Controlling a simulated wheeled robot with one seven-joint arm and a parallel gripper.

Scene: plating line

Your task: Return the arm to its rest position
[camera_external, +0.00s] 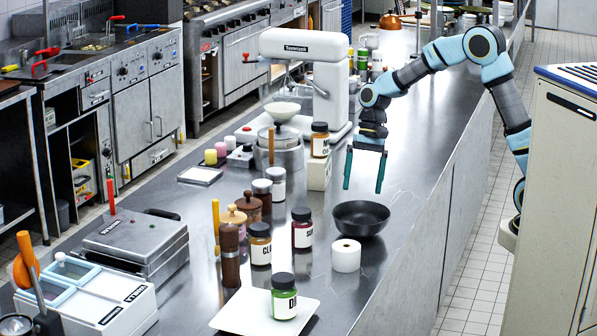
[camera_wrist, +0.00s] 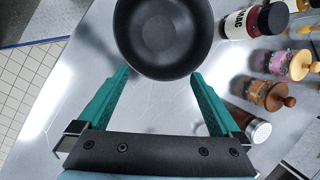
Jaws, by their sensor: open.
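My gripper (camera_external: 363,187) hangs from my blue and black arm over the steel counter (camera_external: 425,150), with its two green fingers pointing down. The fingers are wide apart and nothing is between them. A black bowl (camera_external: 361,218) stands on the counter just below and in front of the gripper in the external view. In the wrist view my gripper (camera_wrist: 160,78) also shows open, and the black bowl (camera_wrist: 163,35) lies ahead of the fingertips, apart from them.
A white stand mixer (camera_external: 318,75) stands left of my arm. The counter's right side is mostly clear. A beige cabinet (camera_external: 560,200) stands at the right.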

